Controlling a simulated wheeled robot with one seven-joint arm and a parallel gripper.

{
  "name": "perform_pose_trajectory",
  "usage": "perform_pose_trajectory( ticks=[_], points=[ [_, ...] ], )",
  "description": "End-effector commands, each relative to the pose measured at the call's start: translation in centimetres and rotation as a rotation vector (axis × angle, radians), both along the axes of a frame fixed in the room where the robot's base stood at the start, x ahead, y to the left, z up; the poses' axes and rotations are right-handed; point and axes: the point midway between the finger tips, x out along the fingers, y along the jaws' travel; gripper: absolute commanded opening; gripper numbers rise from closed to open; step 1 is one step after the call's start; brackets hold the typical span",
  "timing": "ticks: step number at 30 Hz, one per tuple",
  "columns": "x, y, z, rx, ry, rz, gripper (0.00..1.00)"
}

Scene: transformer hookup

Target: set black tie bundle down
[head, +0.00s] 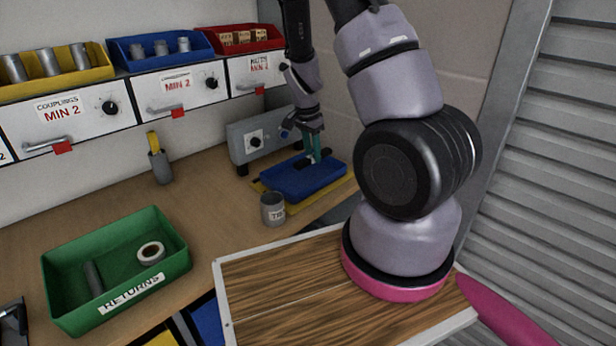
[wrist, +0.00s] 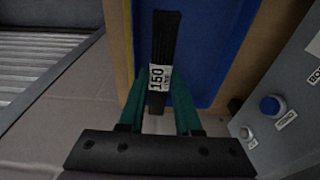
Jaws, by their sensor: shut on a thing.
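The black tie bundle (wrist: 164,35) with a white "150" label is between the teal fingers of my gripper (wrist: 159,92) in the wrist view. My gripper is shut on it. In the head view my gripper (head: 313,156) points down over the blue tray (head: 290,183) at the back right of the bench. The bundle is too small and covered to make out clearly there. In the wrist view the blue tray (wrist: 222,40) lies behind and to the right of the bundle. I cannot tell whether the bundle touches the tray.
A grey control box (head: 247,138) with knobs stands just behind the tray. A grey tin (head: 272,208) stands in front of it. A green returns bin (head: 62,290) holds a tape roll (head: 151,253). A grey cup (head: 161,167) stands near the wall. Bench between is clear.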

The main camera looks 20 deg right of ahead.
Motion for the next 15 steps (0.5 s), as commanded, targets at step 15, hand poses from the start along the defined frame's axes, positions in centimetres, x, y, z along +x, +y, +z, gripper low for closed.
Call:
perform_pose_trajectory(
  ticks=[15],
  points=[
    [-0.1, 0.0, -6.8, 0.000, 0.004, 0.003, 0.00]
  ],
)
